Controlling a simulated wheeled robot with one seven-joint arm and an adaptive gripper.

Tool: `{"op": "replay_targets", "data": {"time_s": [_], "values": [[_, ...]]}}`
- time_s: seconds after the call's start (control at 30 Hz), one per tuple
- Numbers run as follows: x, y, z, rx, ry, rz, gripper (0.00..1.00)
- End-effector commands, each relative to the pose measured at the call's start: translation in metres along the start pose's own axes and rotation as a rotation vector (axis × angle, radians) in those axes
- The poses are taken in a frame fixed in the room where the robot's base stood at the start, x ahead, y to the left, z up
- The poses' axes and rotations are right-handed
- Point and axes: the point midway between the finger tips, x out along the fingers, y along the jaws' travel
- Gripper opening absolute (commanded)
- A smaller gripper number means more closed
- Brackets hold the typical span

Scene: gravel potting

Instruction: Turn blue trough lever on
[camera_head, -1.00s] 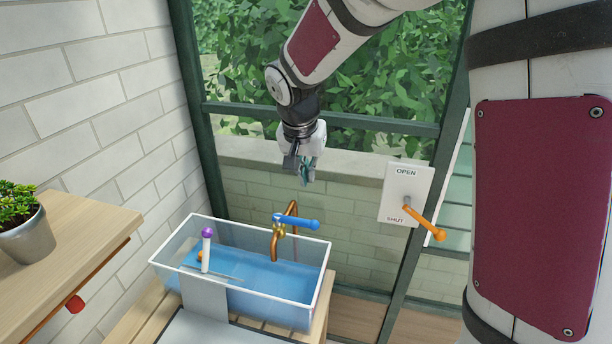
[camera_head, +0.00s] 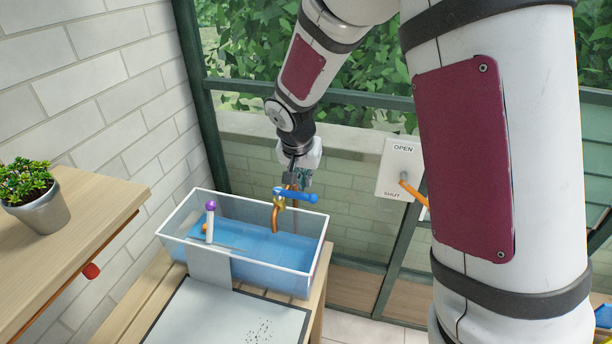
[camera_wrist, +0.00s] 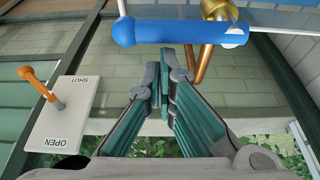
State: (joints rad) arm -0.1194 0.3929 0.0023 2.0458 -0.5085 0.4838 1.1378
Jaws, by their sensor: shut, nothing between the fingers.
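The blue lever (camera_head: 296,195) sits on top of the brass tap (camera_head: 276,215) at the back of the trough (camera_head: 318,258), its rounded end pointing right. My gripper (camera_head: 297,186) is shut and empty, just behind and above the lever in the head view, which leaves unclear whether they touch. In the wrist view the shut fingers (camera_wrist: 164,62) point at the blue lever (camera_wrist: 170,31), with a small apparent gap before it. The brass tap (camera_wrist: 215,35) also shows there. The trough holds blue water.
An OPEN/SHUT wall plate (camera_head: 398,168) with an orange lever (camera_head: 412,190) is to the right. A purple-topped white stick (camera_head: 210,222) stands at the trough's left. A potted plant (camera_head: 36,208) sits on a wooden shelf (camera_head: 85,225). A grey-white tray (camera_head: 215,312) lies in front.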

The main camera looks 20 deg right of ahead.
Motion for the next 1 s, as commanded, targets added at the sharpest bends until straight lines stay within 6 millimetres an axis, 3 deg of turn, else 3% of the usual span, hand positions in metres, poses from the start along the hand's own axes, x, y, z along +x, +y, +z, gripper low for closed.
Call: {"op": "replay_targets", "data": {"time_s": [1.0], "values": [[-0.0030,0.0031,0.0085,0.139,0.000,0.051,0.00]]}}
